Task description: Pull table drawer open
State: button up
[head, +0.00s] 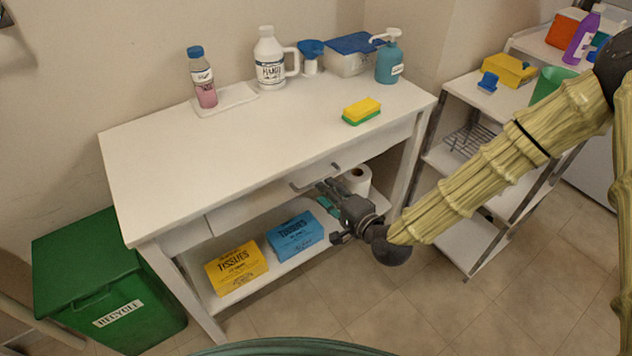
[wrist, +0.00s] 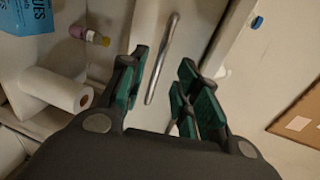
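The white table (head: 150,160) has a wide white drawer (head: 255,202) under its top, and the drawer front looks about flush with the frame. A grey metal bar handle (head: 312,181) is on the drawer front; in the wrist view the handle (wrist: 162,58) runs lengthwise, beyond and between the fingertips. My gripper (head: 327,192) is just in front of the drawer, close to the handle. In the wrist view my gripper (wrist: 160,82) is open, with green-padded fingers apart on either side of the handle's line. I cannot tell whether either finger touches the handle.
Yellow (head: 236,268) and blue (head: 293,236) tissue boxes and a paper roll (head: 355,180) are on the lower shelf. Bottles and a yellow-green sponge (head: 361,111) stand on the tabletop. A green recycle bin (head: 95,275) is at left, a shelf cart (head: 470,185) at right. Floor in front is clear.

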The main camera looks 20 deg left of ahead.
jog(key=shift+x, duration=3.05)
grip_shut()
